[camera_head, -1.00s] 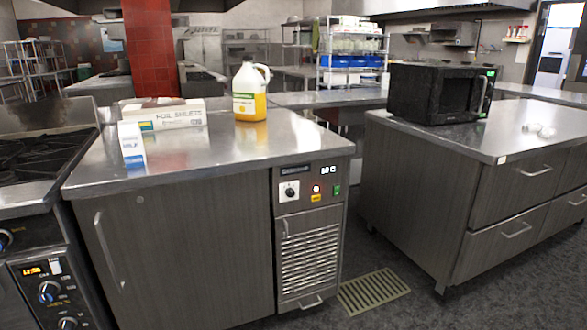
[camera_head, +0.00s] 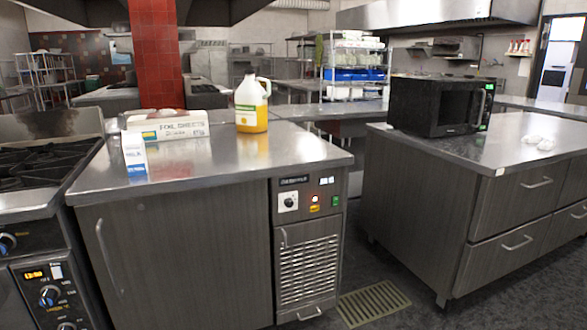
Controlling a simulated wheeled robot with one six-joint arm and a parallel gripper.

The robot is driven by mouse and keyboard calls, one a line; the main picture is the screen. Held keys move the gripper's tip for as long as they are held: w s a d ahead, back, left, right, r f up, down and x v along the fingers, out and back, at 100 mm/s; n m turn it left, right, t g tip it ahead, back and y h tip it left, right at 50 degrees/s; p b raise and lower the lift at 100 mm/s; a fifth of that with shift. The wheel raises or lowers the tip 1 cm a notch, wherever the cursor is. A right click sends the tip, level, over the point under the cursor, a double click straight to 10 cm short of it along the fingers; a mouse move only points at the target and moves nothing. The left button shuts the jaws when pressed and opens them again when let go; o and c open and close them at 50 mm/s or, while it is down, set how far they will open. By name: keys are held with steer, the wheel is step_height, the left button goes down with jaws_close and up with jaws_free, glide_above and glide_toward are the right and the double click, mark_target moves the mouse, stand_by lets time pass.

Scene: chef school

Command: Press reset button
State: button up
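A control panel (camera_head: 307,194) sits at the top right of the front of a steel-topped counter unit. It carries a white plate with a black knob (camera_head: 289,203), a small lit round button or light (camera_head: 315,198), a yellow-orange label or button (camera_head: 314,208), a green switch (camera_head: 336,201) and a small display (camera_head: 327,181). The markings are too small to read, so I cannot tell which one is the reset button. My gripper does not show in this view.
A vent grille (camera_head: 307,270) lies below the panel. A milk carton (camera_head: 134,156), a foil sheets box (camera_head: 168,126) and a yellow jug (camera_head: 252,104) stand on the counter. A stove (camera_head: 40,180) is at left. A microwave (camera_head: 440,104) stands on the right counter. Dark floor lies between the counters.

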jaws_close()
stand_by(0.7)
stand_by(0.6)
